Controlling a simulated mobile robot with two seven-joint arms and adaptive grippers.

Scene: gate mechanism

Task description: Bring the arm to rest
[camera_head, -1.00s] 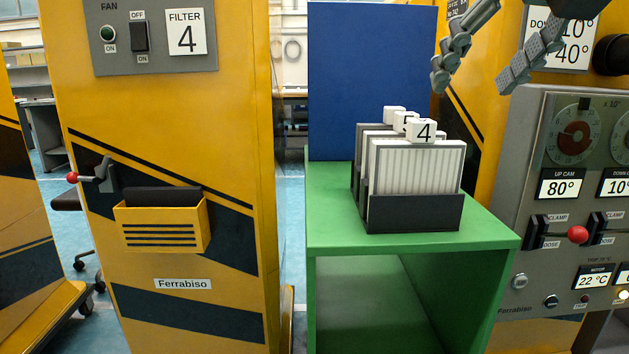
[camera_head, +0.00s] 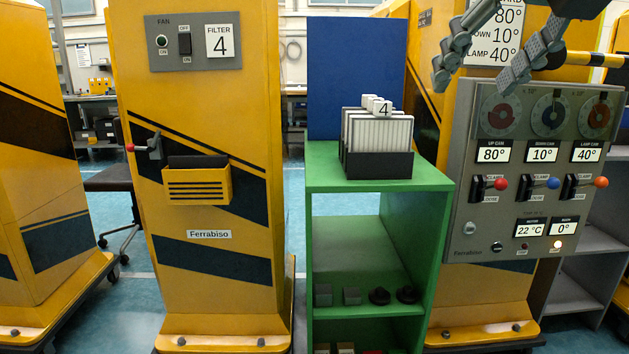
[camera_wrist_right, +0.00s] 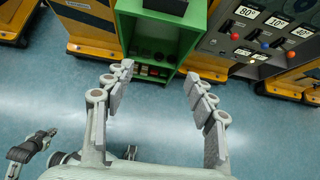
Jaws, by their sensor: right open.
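My right gripper (camera_head: 474,84) hangs at the top right of the head view, its two jointed grey fingers spread apart with nothing between them. In the right wrist view it is also open and empty (camera_wrist_right: 158,73), above the floor in front of the green stand. What looks like my left gripper (camera_wrist_right: 35,148) shows small and dark at the lower left of the wrist view. The head view does not show it, and its finger opening is unclear.
A green stand (camera_head: 380,260) holds filters in a black rack (camera_head: 380,165). The grey control panel (camera_head: 465,215) with coloured levers stands right of it. A yellow cabinet (camera_head: 190,90) with a red-knobbed lever stands left. The blue floor (camera_wrist_right: 150,115) in front is clear.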

